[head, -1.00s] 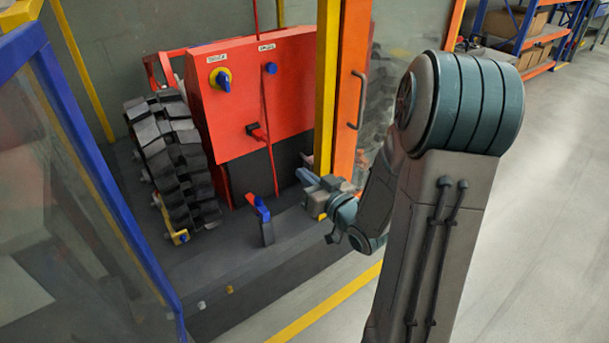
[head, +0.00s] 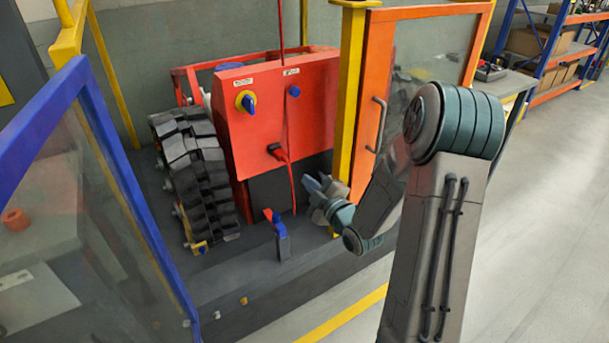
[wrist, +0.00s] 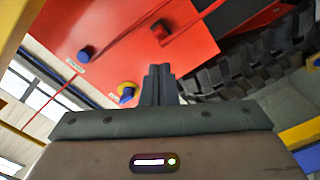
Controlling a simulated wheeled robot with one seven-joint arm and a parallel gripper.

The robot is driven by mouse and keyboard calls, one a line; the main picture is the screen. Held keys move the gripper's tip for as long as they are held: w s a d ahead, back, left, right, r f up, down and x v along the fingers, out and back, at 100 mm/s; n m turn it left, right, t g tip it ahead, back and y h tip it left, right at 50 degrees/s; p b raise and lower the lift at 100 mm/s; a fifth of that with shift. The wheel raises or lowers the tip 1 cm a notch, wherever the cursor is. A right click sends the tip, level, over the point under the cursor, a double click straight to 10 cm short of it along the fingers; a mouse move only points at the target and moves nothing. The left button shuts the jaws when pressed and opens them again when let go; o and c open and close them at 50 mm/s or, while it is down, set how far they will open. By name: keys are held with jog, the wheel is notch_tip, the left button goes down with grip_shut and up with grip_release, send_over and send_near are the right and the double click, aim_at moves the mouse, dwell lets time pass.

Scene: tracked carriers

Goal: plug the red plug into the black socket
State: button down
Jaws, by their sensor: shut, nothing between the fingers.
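The red plug (head: 280,154) is at the black socket (head: 271,147) on the front of the red machine panel (head: 255,120). Its red cable hangs down from it. In the wrist view the plug (wrist: 160,31) shows against the red panel (wrist: 120,60), with dark material at its base. I cannot tell how deep it sits. My gripper (head: 311,183) is shut and empty, below and right of the plug and apart from it. In the wrist view its dark fingertips (wrist: 158,70) are together, with the plug beyond them.
A yellow-and-blue knob (head: 246,101) and a blue button (head: 294,91) are on the panel. A post with a blue-and-red top (head: 281,238) stands before the machine. A rubber track (head: 197,180) is left. A yellow post (head: 350,90) and orange-framed door (head: 375,80) stand right.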

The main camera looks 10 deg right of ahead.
aim_at(287, 160)
jog(key=w+n+p, duration=0.1)
jog(key=w, duration=0.1)
jog(key=w+a+n+p, duration=0.1)
jog(key=w+n, duration=0.1)
jog(key=w+a+n+p, duration=0.1)
jog(key=w+p, duration=0.1)
jog(key=shift+w+a+n, duration=0.2)
jog(key=shift+w+n, duration=0.05)
jog(key=shift+n, duration=0.15)
jog(key=shift+w+a+f, duration=0.1)
jog(key=shift+w+a, duration=0.1)
jog(key=shift+w, duration=0.5)
jog(key=shift+w+a, duration=0.1)
jog(key=shift+w, duration=0.15)
jog(key=shift+w+r+b, duration=0.15)
jog(key=shift+r+b, duration=0.15)
jog(key=shift+b, duration=0.1)
